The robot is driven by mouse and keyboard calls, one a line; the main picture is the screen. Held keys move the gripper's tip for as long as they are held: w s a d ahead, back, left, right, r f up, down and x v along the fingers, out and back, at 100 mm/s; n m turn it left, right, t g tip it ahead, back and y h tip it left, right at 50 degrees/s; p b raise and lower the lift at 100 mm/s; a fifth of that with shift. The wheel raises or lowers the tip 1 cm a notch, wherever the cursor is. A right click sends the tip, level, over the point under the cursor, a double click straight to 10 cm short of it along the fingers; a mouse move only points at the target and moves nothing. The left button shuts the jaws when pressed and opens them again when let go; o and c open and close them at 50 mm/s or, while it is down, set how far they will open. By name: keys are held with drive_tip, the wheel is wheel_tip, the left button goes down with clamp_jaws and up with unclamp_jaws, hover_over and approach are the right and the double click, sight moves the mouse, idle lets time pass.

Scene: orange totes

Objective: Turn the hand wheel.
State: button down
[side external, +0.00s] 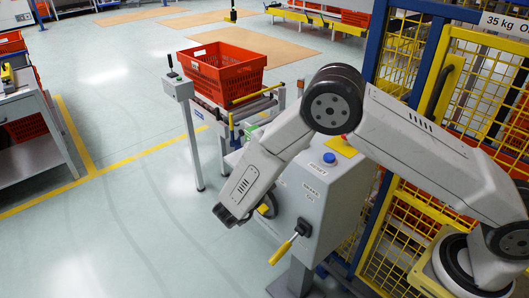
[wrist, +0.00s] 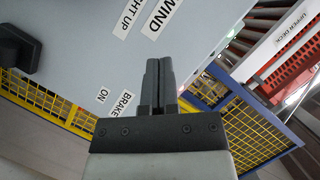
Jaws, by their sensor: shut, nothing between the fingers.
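The grey control box (side external: 318,205) stands on a post, with a blue button on its top. A dark and yellow rounded part (side external: 268,209), which looks like the hand wheel, shows on the box's front, mostly hidden behind my gripper. A lever with a yellow grip (side external: 281,252) sticks out from the box lower down, angled down and left. My gripper (side external: 228,215) is in front of the box, beside the rounded part. In the wrist view my gripper (wrist: 160,66) is shut and empty, against the grey panel. I cannot tell whether it touches anything.
The panel in the wrist view carries labels (wrist: 115,103), one reading BRAKE and ON. A yellow mesh fence (side external: 480,85) with blue posts stands at the right. An orange tote (side external: 224,72) sits on a stand behind the box.

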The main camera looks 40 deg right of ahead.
drive_tip(key=w+a+n+t+y, duration=0.4)
drive_tip(key=w+a+n+y, duration=0.2)
drive_tip(key=w+a+y, duration=1.05)
drive_tip(key=s+d+r+g+h, duration=0.1)
drive_tip(key=s+d+g+h, duration=0.1)
drive_tip(key=d, duration=0.5)
drive_tip(key=s+d+r+g+h, duration=0.1)
drive_tip(key=s+d+g+h, duration=0.2)
drive_tip(key=s+d+g, duration=0.2)
drive_tip(key=shift+d+g, duration=0.5)
drive_tip(key=shift+d, duration=0.6)
drive_tip(key=shift+h, duration=0.25)
